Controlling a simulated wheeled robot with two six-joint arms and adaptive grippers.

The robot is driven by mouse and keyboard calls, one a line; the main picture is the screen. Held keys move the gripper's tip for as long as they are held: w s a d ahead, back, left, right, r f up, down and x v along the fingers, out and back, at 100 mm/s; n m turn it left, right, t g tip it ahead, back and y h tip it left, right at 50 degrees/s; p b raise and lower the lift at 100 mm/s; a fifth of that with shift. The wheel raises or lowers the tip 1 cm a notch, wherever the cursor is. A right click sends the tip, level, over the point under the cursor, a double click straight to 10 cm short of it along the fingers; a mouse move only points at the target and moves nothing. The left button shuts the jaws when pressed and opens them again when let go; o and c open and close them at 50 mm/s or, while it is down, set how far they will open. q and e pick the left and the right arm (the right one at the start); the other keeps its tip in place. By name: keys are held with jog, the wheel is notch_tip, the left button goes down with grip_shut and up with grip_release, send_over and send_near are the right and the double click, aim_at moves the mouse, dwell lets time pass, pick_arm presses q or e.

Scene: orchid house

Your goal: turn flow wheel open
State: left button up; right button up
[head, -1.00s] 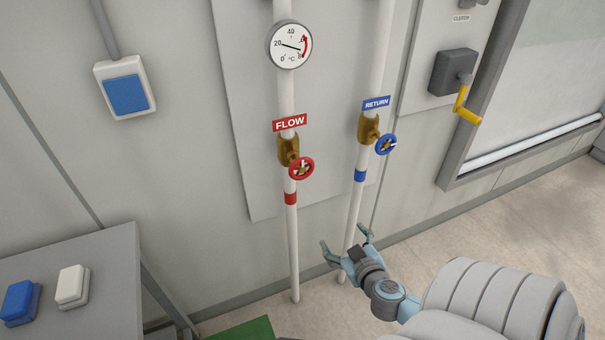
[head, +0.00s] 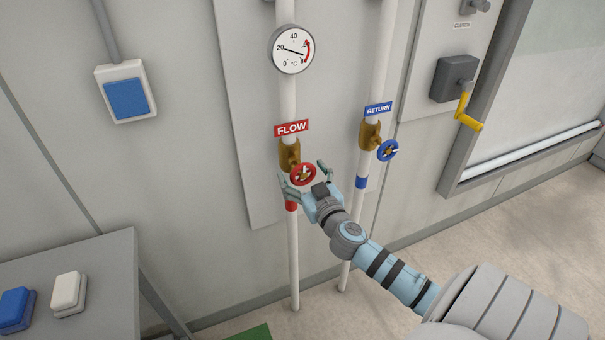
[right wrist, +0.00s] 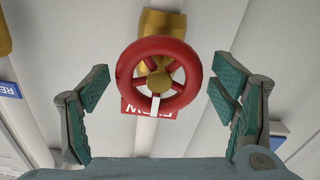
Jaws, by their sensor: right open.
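The red flow wheel (head: 303,174) sits on a brass valve (head: 289,154) on the left white pipe, below the red FLOW label (head: 292,128). My right gripper (head: 307,178) is open, with its fingers to either side of the wheel in the head view. In the right wrist view the wheel (right wrist: 158,75) stands between and a little beyond the open fingers (right wrist: 162,98), and I see no contact. A white mark shows at the wheel's lower side there. My left gripper is not in view.
The blue return wheel (head: 387,150) is on the pipe just to the right. A dial gauge (head: 291,50) is above the flow valve. A yellow crank (head: 467,113) is farther right. A grey table (head: 100,262) with a blue and a white block stands at lower left.

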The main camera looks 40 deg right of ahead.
jog(key=c, duration=1.2)
jog(key=shift+o, duration=0.2)
